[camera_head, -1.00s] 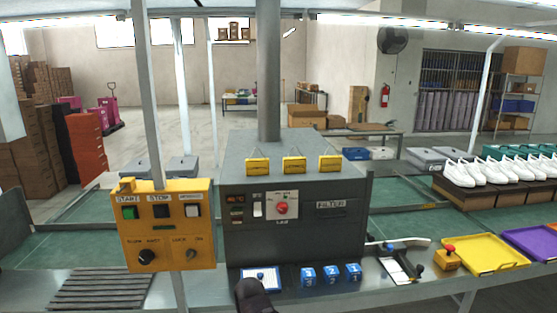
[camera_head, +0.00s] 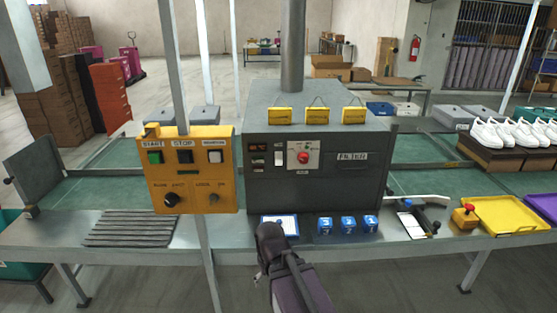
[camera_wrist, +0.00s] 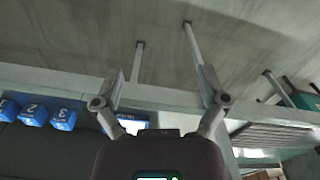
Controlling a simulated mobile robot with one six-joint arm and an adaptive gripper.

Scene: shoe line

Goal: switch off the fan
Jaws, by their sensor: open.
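No fan shows in either view now. A dark grey machine box (camera_head: 318,190) stands on the bench in the head view. Its front has a white rocker switch (camera_head: 278,158), a red knob (camera_head: 303,157) on a pale plate and a panel reading FILTER (camera_head: 352,157). The small label under the knob is too small to read. My gripper (camera_head: 268,232) is low in front of the bench edge, below the box's controls and apart from them. In the wrist view its fingers (camera_wrist: 162,78) are spread and empty.
A yellow control box (camera_head: 190,190) with START and STOP buttons stands left on a post. Blue numbered cubes (camera_head: 347,225) and a blue-framed card (camera_head: 280,223) lie on the bench edge. A red-topped yellow button (camera_head: 466,216) and yellow tray (camera_head: 512,214) are at right.

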